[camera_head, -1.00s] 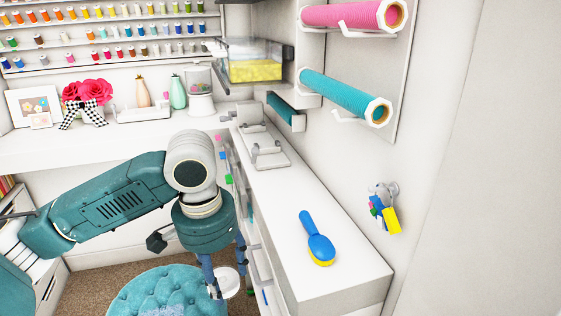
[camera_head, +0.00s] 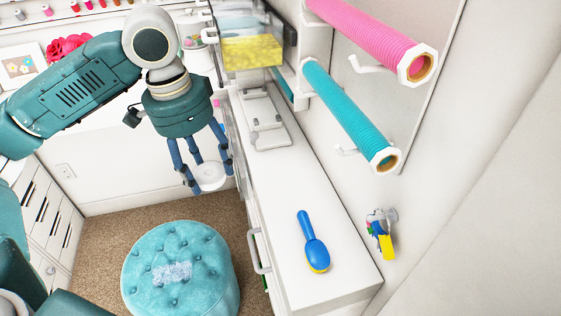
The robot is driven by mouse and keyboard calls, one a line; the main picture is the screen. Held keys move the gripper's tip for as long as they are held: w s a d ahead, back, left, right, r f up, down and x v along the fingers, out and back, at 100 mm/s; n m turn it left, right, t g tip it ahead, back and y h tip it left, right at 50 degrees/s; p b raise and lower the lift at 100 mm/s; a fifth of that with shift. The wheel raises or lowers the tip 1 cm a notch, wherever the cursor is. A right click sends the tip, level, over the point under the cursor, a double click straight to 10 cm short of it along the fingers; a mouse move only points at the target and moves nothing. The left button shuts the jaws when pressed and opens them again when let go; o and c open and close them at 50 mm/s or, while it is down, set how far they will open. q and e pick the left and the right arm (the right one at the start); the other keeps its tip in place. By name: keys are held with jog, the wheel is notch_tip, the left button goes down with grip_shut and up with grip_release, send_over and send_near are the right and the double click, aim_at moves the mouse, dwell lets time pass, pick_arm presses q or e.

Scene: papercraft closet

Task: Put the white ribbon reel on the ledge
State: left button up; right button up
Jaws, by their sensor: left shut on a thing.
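My left gripper (camera_head: 204,182) is shut on the white ribbon reel (camera_head: 208,178). The reel hangs between the fingertips, in the air to the left of the white counter and above the floor behind the teal stool. The fingers hide part of the reel. The ledge seems to be the long white counter top (camera_head: 327,287) along the right wall, though I cannot be sure. It lies to the right of my left gripper. My right gripper is not in view.
A blue brush (camera_head: 313,240) lies on the counter's near part. A grey-white device (camera_head: 264,122) sits farther back. Pink (camera_head: 372,35) and teal (camera_head: 345,110) rolls stick out from the wall above. A tufted teal stool (camera_head: 182,270) stands on the carpet. Bare counter surrounds the brush.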

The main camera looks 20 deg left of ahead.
pick_arm(q)
jog(key=p, duration=0.3)
send_near(282, 187)
jog(key=shift+w+f, duration=0.1)
jog(key=shift+f, duration=0.45)
notch_tip(282, 187, down, 4)
jog(key=shift+r+p, duration=0.1)
jog(key=shift+p, duration=0.4)
jog(key=shift+w+d+f, duration=0.1)
jog(key=shift+d+f, duration=0.1)
jog(key=shift+w+d+f, duration=0.15)
jog(key=shift+f, duration=0.1)
jog(key=o, duration=1.1)
jog(key=shift+f, duration=0.1)
